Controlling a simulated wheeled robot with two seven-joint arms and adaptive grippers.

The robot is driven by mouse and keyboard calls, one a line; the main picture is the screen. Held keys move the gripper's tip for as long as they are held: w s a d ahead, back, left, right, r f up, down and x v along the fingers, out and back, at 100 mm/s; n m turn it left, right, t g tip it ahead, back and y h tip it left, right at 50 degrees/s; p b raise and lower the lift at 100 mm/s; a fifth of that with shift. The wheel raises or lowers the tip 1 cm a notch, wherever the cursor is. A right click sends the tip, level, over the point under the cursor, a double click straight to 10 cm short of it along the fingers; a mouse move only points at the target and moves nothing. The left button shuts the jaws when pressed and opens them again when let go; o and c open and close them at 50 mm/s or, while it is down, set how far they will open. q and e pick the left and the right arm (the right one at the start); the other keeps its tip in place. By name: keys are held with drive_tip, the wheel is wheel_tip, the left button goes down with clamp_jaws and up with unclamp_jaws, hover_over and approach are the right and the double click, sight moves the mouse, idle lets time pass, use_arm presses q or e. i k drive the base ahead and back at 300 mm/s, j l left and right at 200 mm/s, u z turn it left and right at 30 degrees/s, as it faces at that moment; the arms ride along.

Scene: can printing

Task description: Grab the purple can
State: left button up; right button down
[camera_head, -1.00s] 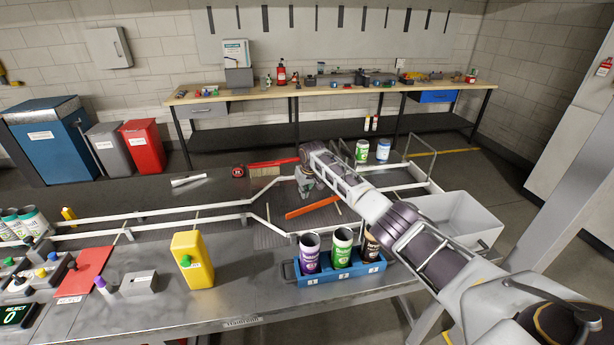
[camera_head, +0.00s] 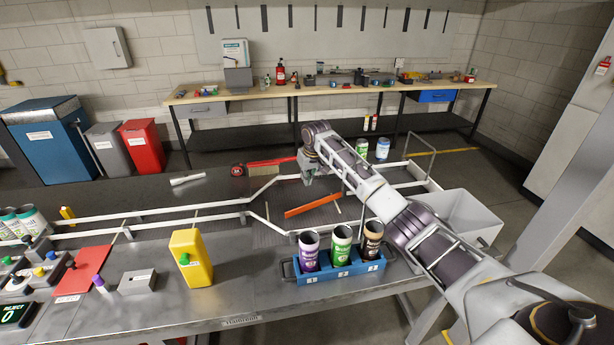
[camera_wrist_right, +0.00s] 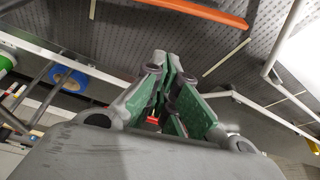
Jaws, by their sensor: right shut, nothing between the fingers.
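The purple can (camera_head: 308,253) stands upright in the left slot of a blue holder (camera_head: 335,277) near the front edge of the table. A green can (camera_head: 341,246) stands in its middle slot and a brown-black can (camera_head: 372,242) in its right slot. My right gripper (camera_head: 308,180) hangs over the conveyor, behind and above the holder, apart from the purple can. In the right wrist view its green-padded fingers (camera_wrist_right: 167,62) are together with nothing between them. My left gripper is not in view.
White conveyor rails (camera_head: 190,218) and an orange bar (camera_head: 313,206) lie behind. A white bin (camera_head: 462,222) is at the right. The bench between yellow bottle and holder is clear.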

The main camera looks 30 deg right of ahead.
sight(309, 240)
drive_tip(key=k+j, duration=1.2)
drive_tip(key=j, duration=0.1)
